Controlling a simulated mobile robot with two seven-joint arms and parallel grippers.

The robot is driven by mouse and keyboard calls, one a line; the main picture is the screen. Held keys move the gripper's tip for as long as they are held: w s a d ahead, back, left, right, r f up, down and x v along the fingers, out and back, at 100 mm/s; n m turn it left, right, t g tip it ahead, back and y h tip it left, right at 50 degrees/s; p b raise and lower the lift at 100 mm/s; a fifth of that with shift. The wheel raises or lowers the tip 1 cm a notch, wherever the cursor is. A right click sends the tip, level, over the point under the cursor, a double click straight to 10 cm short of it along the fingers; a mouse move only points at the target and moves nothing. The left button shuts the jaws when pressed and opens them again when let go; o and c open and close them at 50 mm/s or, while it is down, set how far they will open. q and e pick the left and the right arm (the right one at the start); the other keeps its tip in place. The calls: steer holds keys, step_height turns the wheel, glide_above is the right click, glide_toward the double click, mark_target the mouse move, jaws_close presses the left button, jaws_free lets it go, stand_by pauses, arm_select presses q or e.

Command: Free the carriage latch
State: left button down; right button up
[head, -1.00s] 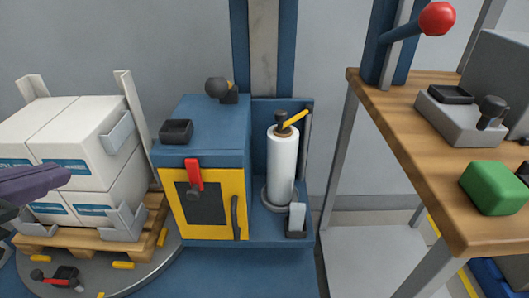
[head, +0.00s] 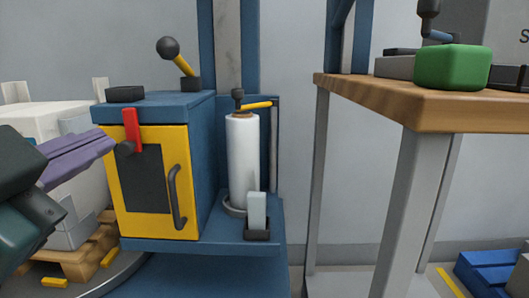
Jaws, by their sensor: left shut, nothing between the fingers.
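A blue carriage box (head: 205,150) with a yellow-framed door (head: 190,215) stands left of centre. A red lever (head: 131,124) with a dark knob at its lower part sits on the door's upper left. A dark curved handle (head: 176,196) is on the door's right. A lever with a black ball (head: 169,47) and a yellow shaft rises tilted from the box top. A yellow arm (head: 257,105) lies over the white film roll (head: 243,160). No label shows which part is the latch. My left gripper (head: 110,142), with purple fingers, is shut and empty, just left of the red lever in the picture; its depth is unclear.
White cartons (head: 45,118) on a wooden pallet (head: 85,258) stand behind my left arm. A wooden-topped bench (head: 400,100) with a green block (head: 452,67) is at right. Blue bins (head: 492,270) lie low at right. The floor between carriage and bench looks clear.

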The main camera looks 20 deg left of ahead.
mark_target(123, 142)
arm_select(q)
steer(key=shift+a, duration=0.1)
steer(key=w+a+f+b, duration=0.1)
steer(key=w+b, duration=0.1)
steer(key=w, duration=0.1)
steer(key=w+a+f+b, duration=0.1)
steer(key=w+a+b, duration=0.1)
steer(key=w, duration=0.1)
steer(key=w+a+f+b, duration=0.1)
steer(key=w+a+b, duration=0.1)
steer(key=w, duration=0.1)
steer(key=shift+w+a+b, duration=0.25)
steer(key=shift+w+b, duration=0.05)
steer(key=shift+w, duration=0.1)
stand_by(0.4)
